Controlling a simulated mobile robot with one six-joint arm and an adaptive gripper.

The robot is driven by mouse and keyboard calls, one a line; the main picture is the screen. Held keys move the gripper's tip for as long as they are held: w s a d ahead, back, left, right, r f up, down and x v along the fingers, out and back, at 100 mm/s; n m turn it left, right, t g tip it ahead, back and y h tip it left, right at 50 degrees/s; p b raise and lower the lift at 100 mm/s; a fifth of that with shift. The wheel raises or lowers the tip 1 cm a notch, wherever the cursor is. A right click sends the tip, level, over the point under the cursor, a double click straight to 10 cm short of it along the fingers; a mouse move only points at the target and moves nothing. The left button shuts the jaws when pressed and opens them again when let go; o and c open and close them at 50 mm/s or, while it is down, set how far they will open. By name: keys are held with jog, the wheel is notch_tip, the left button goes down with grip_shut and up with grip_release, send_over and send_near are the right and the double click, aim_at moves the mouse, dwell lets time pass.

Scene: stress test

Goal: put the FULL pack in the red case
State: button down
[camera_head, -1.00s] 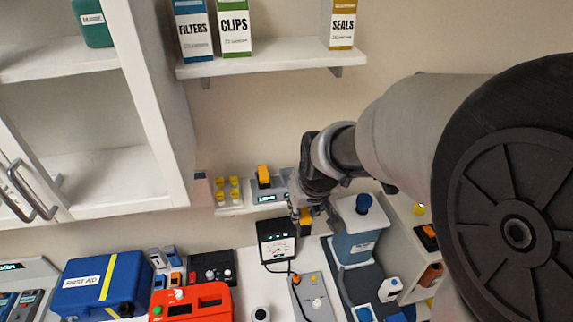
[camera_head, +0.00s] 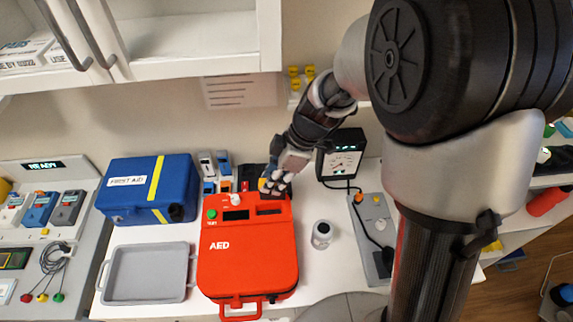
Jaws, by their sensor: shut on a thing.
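The red case (camera_head: 225,262), marked AED, lies on the white counter with its handle toward the front. It has a green button, a white knob and dark slots along its back part. My gripper (camera_head: 271,187) is shut on a small dark pack with an orange end (camera_head: 264,184). It holds the pack at the back right of the red case, by a dark slot. I cannot tell whether the pack touches the case. The fingers hide most of the pack, and no label on it shows.
A white jar (camera_head: 321,234) stands right of the case. A blue first aid box (camera_head: 150,188) and an empty grey tray (camera_head: 148,273) lie left. Cabinets hang above.

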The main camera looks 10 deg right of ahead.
jog(key=shift+a+f+n, duration=0.5)
jog(key=shift+a+f, duration=0.2)
jog(key=shift+a, duration=0.1)
jog(key=shift+d+f+b, duration=0.15)
jog(key=shift+f+b, duration=0.1)
jog(key=shift+b, duration=0.1)
jog(key=shift+f+b, duration=0.65)
jog(key=shift+f, duration=0.95)
jog(key=shift+r, duration=0.15)
jog(key=shift+b, duration=0.8)
jog(key=shift+f+b, duration=2.3)
jog(key=shift+b, duration=0.45)
jog(key=c, duration=1.3)
grip_release()
